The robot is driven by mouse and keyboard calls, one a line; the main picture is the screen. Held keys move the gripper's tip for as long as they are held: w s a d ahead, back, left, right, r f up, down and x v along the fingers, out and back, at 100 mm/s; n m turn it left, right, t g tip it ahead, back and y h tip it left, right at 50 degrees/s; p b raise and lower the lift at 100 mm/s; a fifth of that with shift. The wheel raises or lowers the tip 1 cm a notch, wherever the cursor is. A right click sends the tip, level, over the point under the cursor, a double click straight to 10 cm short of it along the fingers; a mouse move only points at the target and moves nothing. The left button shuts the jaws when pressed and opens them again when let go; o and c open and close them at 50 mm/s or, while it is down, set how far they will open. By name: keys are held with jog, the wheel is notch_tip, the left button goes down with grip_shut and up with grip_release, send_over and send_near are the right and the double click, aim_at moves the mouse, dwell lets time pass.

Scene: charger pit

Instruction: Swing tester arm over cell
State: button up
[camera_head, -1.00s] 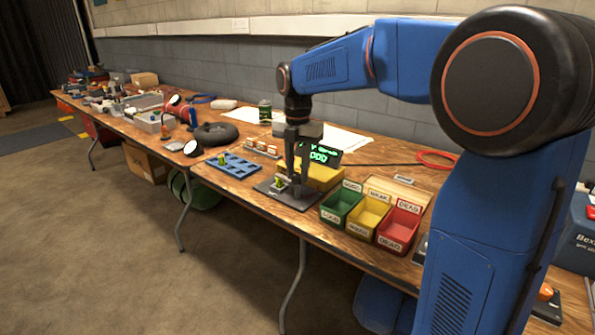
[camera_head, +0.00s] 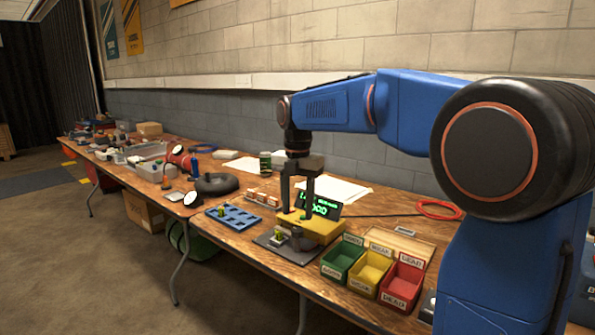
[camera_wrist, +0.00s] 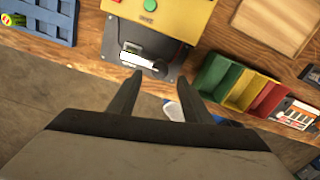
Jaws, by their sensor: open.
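The yellow tester (camera_head: 322,228) stands on the table with a lit green display (camera_head: 320,206). Its dark base plate (camera_head: 268,243) lies in front. In the wrist view, a pale bar, seemingly the tester arm (camera_wrist: 138,60), lies across the plate (camera_wrist: 172,60) and ends near a round dark part. I cannot tell whether it covers the cell. My gripper (camera_head: 297,208) is open and empty above the plate; its fingers (camera_wrist: 160,77) point toward the bar's right end.
Green (camera_head: 343,258), yellow (camera_head: 370,272) and red (camera_head: 402,285) bins stand right of the tester. A blue slotted tray (camera_head: 233,217) lies to the left. A small rack (camera_head: 262,198) and a can (camera_head: 265,162) stand behind. A red ring (camera_head: 440,210) lies at the back right.

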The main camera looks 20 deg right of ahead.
aim_at(297, 229)
notch_tip(297, 229, up, 12)
dwell(0.4)
